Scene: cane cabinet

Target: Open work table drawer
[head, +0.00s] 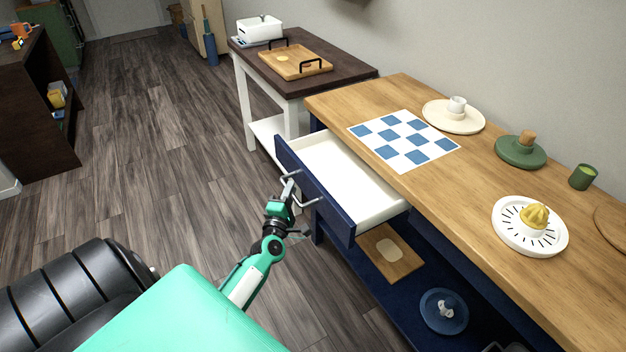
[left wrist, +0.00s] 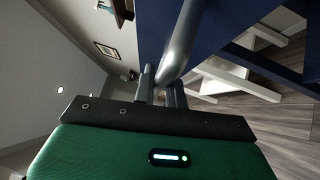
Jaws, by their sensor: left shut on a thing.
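The work table (head: 385,92) has a wooden top and a dark blue frame. Its drawer (head: 318,190) has a dark blue front and a white, empty inside, and stands well out from the table. A metal bar handle (head: 308,201) is on the drawer front. My left gripper (head: 289,186) is at the handle and shut on it. In the left wrist view the handle (left wrist: 180,42) runs between the fingers (left wrist: 160,85) of my left gripper, with the blue drawer front beside it. My right gripper is not in view.
A checkered cloth (head: 403,141), plates and a juicer (head: 530,226) are on the tabletop. A lower shelf holds a board (head: 391,254) and a blue lidded pot (head: 444,311). A side table (head: 330,80) with a tray stands behind. The floor left of the drawer is clear.

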